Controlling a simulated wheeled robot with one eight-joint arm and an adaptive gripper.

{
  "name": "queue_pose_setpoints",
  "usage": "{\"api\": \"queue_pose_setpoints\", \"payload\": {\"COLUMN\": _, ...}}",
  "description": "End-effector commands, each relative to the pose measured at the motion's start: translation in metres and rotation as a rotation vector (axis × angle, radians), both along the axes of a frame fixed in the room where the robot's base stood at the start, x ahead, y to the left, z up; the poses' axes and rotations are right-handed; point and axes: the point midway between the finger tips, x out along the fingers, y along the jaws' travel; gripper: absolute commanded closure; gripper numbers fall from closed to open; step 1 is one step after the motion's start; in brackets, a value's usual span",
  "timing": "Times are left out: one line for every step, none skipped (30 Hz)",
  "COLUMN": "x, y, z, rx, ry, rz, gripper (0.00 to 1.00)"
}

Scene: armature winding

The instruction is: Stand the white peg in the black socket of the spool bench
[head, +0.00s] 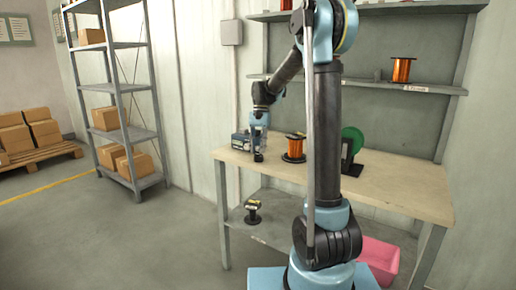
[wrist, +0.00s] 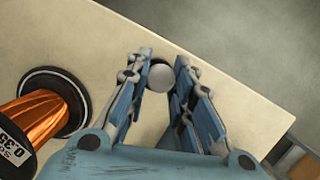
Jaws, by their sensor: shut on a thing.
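My gripper (wrist: 160,68) points down over the left end of the spool bench (head: 405,193); it also shows in the head view (head: 258,152). Its two blue fingers are shut on the white peg (wrist: 161,77), whose round pale end shows between them. In the head view I cannot make out the peg. I cannot clearly make out the black socket in either view. Only a dark patch shows at the fingertips, and I cannot tell whether the peg touches a socket or the bench.
A green disc (head: 352,140) stands further right. The bench's right end is clear.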

Motion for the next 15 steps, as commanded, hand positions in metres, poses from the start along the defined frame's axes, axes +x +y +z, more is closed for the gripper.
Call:
{"api": "queue_pose_setpoints", "payload": {"x": 0.0000, "y": 0.0000, "z": -0.0007, "rx": 0.000, "ry": 0.000, "rz": 0.000, "gripper": 0.98}}
{"api": "queue_pose_setpoints", "payload": {"x": 0.0000, "y": 0.0000, "z": -0.0010, "rx": 0.000, "ry": 0.000, "rz": 0.000, "gripper": 0.98}}
{"api": "queue_pose_setpoints", "payload": {"x": -0.0001, "y": 0.0000, "z": -0.0012, "rx": 0.000, "ry": 0.000, "rz": 0.000, "gripper": 0.98}}
{"api": "queue_pose_setpoints", "payload": {"x": -0.0001, "y": 0.0000, "z": -0.0012, "rx": 0.000, "ry": 0.000, "rz": 0.000, "gripper": 0.98}}
{"api": "queue_pose_setpoints", "payload": {"x": -0.0001, "y": 0.0000, "z": -0.0012, "rx": 0.000, "ry": 0.000, "rz": 0.000, "gripper": 0.98}}
{"api": "queue_pose_setpoints", "payload": {"x": 0.0000, "y": 0.0000, "z": -0.0011, "rx": 0.000, "ry": 0.000, "rz": 0.000, "gripper": 0.98}}
{"api": "queue_pose_setpoints", "payload": {"x": 0.0000, "y": 0.0000, "z": -0.0011, "rx": 0.000, "ry": 0.000, "rz": 0.000, "gripper": 0.98}}
{"api": "queue_pose_setpoints", "payload": {"x": 0.0000, "y": 0.0000, "z": -0.0011, "rx": 0.000, "ry": 0.000, "rz": 0.000, "gripper": 0.98}}
{"api": "queue_pose_setpoints", "payload": {"x": -0.0001, "y": 0.0000, "z": -0.0011, "rx": 0.000, "ry": 0.000, "rz": 0.000, "gripper": 0.98}}
{"api": "queue_pose_setpoints", "payload": {"x": 0.0000, "y": 0.0000, "z": -0.0011, "rx": 0.000, "ry": 0.000, "rz": 0.000, "gripper": 0.98}}
{"api": "queue_pose_setpoints", "payload": {"x": 0.0000, "y": 0.0000, "z": -0.0011, "rx": 0.000, "ry": 0.000, "rz": 0.000, "gripper": 0.98}}
{"api": "queue_pose_setpoints", "payload": {"x": -0.0001, "y": 0.0000, "z": -0.0010, "rx": 0.000, "ry": 0.000, "rz": 0.000, "gripper": 0.74}}
{"api": "queue_pose_setpoints", "payload": {"x": -0.0001, "y": 0.0000, "z": -0.0010, "rx": 0.000, "ry": 0.000, "rz": 0.000, "gripper": 0.67}}
{"api": "queue_pose_setpoints", "payload": {"x": -0.0001, "y": 0.0000, "z": -0.0010, "rx": 0.000, "ry": 0.000, "rz": 0.000, "gripper": 0.60}}
{"api": "queue_pose_setpoints", "payload": {"x": -0.0001, "y": 0.0000, "z": -0.0010, "rx": 0.000, "ry": 0.000, "rz": 0.000, "gripper": 0.55}}
